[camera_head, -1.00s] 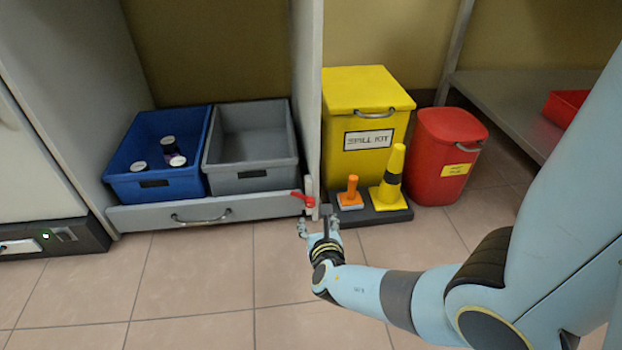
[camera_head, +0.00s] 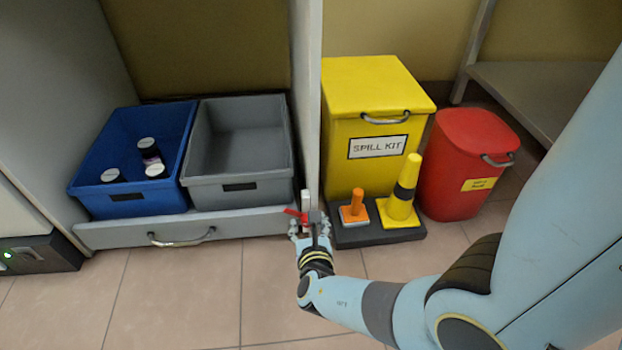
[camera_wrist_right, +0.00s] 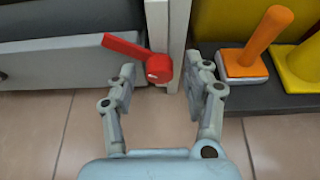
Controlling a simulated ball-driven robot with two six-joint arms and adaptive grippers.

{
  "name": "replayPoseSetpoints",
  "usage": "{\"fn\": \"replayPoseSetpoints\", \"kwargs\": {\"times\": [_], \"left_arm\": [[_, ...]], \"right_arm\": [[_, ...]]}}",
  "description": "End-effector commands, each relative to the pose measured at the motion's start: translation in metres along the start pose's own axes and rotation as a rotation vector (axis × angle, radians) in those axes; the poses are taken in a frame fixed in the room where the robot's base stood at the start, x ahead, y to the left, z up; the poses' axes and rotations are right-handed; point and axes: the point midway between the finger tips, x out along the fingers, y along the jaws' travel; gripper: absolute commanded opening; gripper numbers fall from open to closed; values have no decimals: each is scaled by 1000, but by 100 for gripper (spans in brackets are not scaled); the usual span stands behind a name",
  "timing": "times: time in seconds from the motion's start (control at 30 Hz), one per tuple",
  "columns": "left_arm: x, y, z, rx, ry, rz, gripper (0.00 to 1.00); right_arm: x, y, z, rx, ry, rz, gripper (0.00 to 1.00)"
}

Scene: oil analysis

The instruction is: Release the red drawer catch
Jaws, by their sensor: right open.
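The red drawer catch (camera_head: 293,213) is a small lever at the right end of the grey drawer front (camera_head: 200,229), beside the white cabinet post. In the right wrist view the red catch (camera_wrist_right: 146,65) has a round hub, and its handle points up and to the left. My right gripper (camera_head: 310,226) is just in front of the catch, its hand partly covering the hub in the head view. In the wrist view my right gripper (camera_wrist_right: 168,85) is open and empty, its fingers on either side of the hub, with a gap visible. My left gripper is not in view.
A blue bin (camera_head: 85,185) with several bottles and an empty grey bin (camera_head: 240,190) sit above the drawer front, which has a handle (camera_head: 182,240).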

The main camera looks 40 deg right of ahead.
Motion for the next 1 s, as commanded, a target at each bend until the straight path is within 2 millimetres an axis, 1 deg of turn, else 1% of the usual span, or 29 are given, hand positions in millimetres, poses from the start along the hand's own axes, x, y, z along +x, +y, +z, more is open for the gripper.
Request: {"fn": "replayPoseSetpoints", "kwargs": {"times": [0.27, 0.37, 0.6, 0.67, 1.0], "left_arm": [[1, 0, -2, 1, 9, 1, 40], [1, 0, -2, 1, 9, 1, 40], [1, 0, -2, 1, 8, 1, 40], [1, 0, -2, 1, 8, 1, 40], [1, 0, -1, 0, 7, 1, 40]], "right_arm": [[0, 1, 0, 1, 0, 0, 50], [0, 1, 0, 1, 0, 0, 38], [0, 0, 0, 1, 0, 0, 7], [0, 0, 0, 1, 0, 0, 0], [0, 0, 0, 40, 0, 16, 0]]}}
